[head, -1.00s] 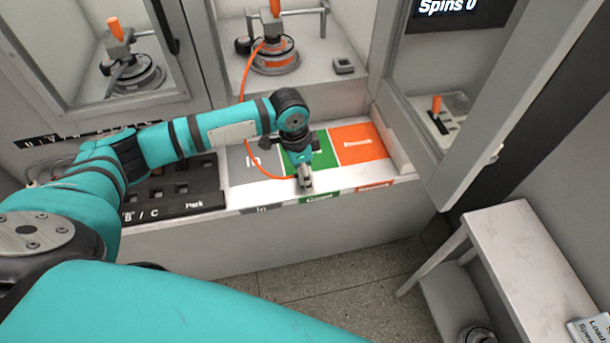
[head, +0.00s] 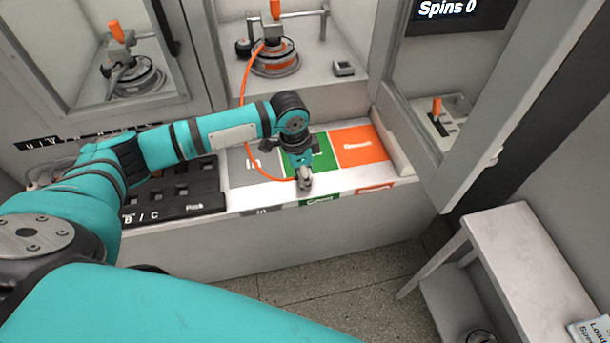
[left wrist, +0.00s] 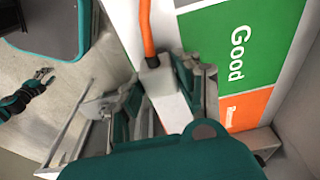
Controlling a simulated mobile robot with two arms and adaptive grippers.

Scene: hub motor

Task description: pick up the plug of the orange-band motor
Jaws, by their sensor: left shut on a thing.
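The orange-band motor (head: 274,58) stands in the open bay at the back, with an orange band around its grey body. Its orange cable (head: 243,93) runs down and curves across the bench front to my left gripper (head: 304,184). In the left wrist view the cable (left wrist: 146,28) ends in a small pale grey plug (left wrist: 155,76). My left gripper (left wrist: 160,95) is shut on this plug, at the bench front edge by the green Good pad (head: 308,155). My right gripper (left wrist: 43,76) shows small at the left of the left wrist view, its fingers apart and empty.
A grey In pad (head: 250,162) and an orange pad (head: 360,146) flank the green one. A black slotted tray (head: 175,192) lies left. Another motor (head: 133,77) sits behind the left window. An open door frame (head: 500,100) and side table (head: 500,235) stand right.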

